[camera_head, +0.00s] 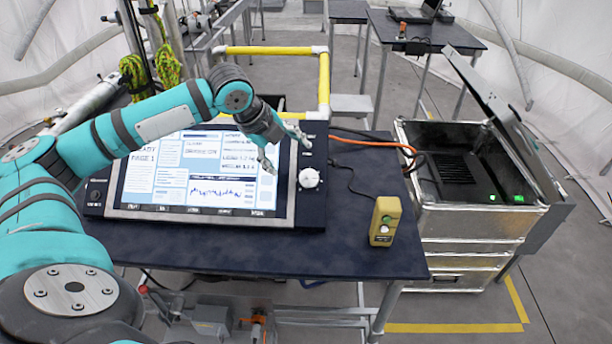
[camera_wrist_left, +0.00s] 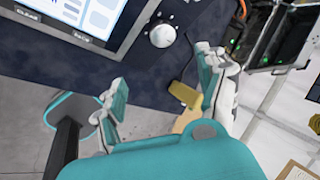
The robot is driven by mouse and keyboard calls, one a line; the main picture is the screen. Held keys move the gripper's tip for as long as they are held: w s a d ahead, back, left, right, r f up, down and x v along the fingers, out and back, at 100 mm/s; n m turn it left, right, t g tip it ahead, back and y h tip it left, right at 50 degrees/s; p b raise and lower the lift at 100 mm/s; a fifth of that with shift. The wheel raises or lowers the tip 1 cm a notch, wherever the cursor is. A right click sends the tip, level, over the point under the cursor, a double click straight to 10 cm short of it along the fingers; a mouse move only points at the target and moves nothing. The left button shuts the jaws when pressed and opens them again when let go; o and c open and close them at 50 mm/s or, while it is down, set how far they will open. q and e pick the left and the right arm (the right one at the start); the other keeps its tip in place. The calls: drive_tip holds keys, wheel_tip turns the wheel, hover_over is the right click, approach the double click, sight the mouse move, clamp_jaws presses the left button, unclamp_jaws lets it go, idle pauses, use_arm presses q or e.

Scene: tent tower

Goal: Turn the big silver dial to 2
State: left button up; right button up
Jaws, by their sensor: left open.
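The big silver dial (camera_head: 309,178) sits on the right part of the dark control panel, beside the lit screen (camera_head: 205,170). In the left wrist view the dial (camera_wrist_left: 163,36) shows beyond the fingers, near the screen's corner. My left gripper (camera_head: 285,152) is open and empty, above the screen's right side and up and left of the dial, apart from it. Its two fingers also show in the left wrist view (camera_wrist_left: 160,95), spread wide with nothing between them. The dial's markings are too small to read. My right gripper is not in view.
A yellow box with buttons (camera_head: 385,220) stands on the blue table (camera_head: 350,255) right of the panel, with a cable. A yellow pipe frame (camera_head: 323,80) rises behind. An open metal case (camera_head: 480,225) stands at the right. The table between panel and yellow box is mostly clear.

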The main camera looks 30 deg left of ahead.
sight(307, 177)
use_arm(q)
drive_tip(key=p+x, duration=0.1)
drive_tip(key=x, duration=0.4)
drive_tip(key=a+p+x, duration=0.1)
drive_tip(key=p+x, duration=0.1)
drive_tip(key=x, duration=0.3)
drive_tip(key=w+p+x, duration=0.1)
drive_tip(key=p+x, duration=0.1)
drive_tip(key=x, duration=0.3)
drive_tip(key=shift+w+a+f, duration=0.1)
drive_tip(key=shift+w+a, duration=0.05)
drive_tip(key=shift+w, duration=0.15)
drive_tip(key=shift+c, duration=0.3)
drive_tip(key=c, duration=1.1)
